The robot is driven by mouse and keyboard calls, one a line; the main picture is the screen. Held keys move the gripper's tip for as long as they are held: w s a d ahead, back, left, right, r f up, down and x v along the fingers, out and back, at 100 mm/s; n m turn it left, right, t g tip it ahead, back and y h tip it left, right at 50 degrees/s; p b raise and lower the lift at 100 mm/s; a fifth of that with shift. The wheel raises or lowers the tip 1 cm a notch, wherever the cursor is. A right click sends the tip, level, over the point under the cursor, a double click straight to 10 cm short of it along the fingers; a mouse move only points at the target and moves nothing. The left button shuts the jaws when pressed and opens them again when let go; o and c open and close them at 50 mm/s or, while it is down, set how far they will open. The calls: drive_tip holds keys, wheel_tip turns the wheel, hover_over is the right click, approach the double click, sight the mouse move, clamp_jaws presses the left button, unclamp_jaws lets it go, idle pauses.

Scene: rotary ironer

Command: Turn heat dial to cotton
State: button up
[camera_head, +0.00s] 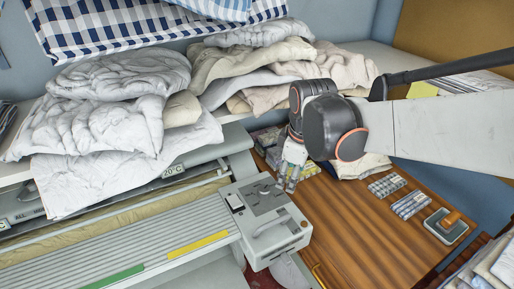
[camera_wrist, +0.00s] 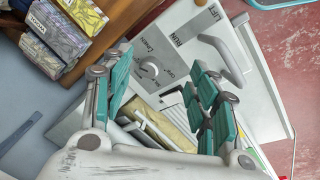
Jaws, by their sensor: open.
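The heat dial (camera_wrist: 149,68) is a small round grey knob on the grey control panel, with lettering around it. Its exact setting is too small to read. In the head view the control box (camera_head: 286,238) stands at the right end of the ironer, its top partly behind my gripper. My gripper (camera_head: 288,187) points down beside the panel's far right edge. In the wrist view my gripper (camera_wrist: 163,60) has its two teal-padded fingers apart, with the dial showing between them. Nothing is held. I cannot tell how far the fingertips are above the panel.
A curved handle (camera_wrist: 226,62) stands up on the panel beside the dial. Printed boxes (camera_wrist: 63,32) sit on the wooden table (camera_head: 350,220) close by. Folded bedding (camera_head: 110,115) fills the shelf behind. The ironer's slatted bed (camera_head: 130,250) extends left.

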sight(265, 188)
drive_tip(key=w+a+f+n+p, duration=0.1)
drive_tip(key=w+n, duration=0.1)
drive_tip(key=w+a+f+n+g+p, duration=0.1)
drive_tip(key=w+a+f+n, duration=0.1)
drive_tip(key=w+a+f+n+g+p, duration=0.1)
drive_tip(key=w+a+n, duration=0.1)
drive_tip(key=w, duration=0.1)
drive_tip(key=shift+f, duration=0.2)
drive_tip(key=shift+w+a+f+n+g+p, duration=0.3)
drive_tip(key=shift+f+n+g+p, duration=0.2)
drive_tip(key=shift+n, duration=0.2)
drive_tip(key=shift+f, duration=0.6)
wheel_tip(265, 188, down, 7)
drive_tip(key=b, duration=0.2)
drive_tip(key=shift+r+b, duration=0.15)
drive_tip(key=shift+b, duration=0.2)
drive_tip(key=c, duration=1.1)
